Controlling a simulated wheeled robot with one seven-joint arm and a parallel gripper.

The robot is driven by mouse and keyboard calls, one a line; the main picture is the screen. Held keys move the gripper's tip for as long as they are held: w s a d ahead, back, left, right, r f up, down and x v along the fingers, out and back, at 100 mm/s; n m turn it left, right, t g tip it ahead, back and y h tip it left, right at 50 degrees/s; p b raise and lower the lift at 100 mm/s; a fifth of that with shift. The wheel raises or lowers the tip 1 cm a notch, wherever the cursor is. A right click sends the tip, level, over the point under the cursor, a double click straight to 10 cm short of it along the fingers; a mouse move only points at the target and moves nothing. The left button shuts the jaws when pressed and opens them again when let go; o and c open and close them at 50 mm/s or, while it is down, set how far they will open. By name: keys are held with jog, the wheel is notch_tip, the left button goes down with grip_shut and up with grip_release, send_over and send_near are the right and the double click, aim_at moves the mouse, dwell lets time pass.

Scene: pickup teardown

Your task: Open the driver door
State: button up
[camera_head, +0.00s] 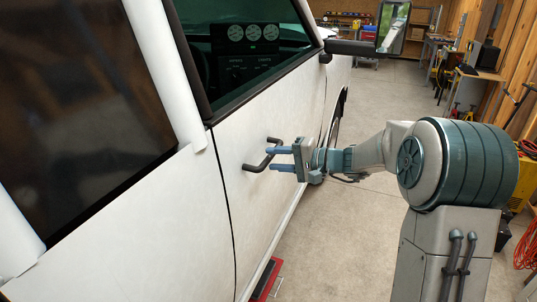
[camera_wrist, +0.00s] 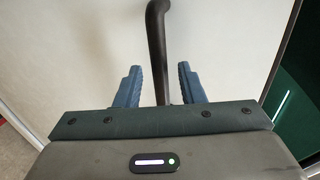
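The driver door (camera_head: 290,195) is a white panel with a dark window, and it looks flush with the body along its rear seam. Its black bar handle (camera_head: 252,167) stands out from the panel near the rear edge. My gripper (camera_head: 281,159) is open at the handle, with its blue fingers pointing at the door. In the wrist view the handle (camera_wrist: 155,40) runs down between the two spread fingers (camera_wrist: 160,84), with a gap visible on the left side. The lower part of the handle is hidden behind the gripper body.
The side mirror (camera_head: 392,28) sticks out ahead of the door. The rear door (camera_head: 130,220) lies behind the seam. A red object (camera_head: 265,280) lies low beside the truck. Benches and tools line the right wall (camera_head: 515,60). The concrete floor (camera_head: 345,240) beside the truck is mostly clear.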

jog(key=shift+x, duration=1.35)
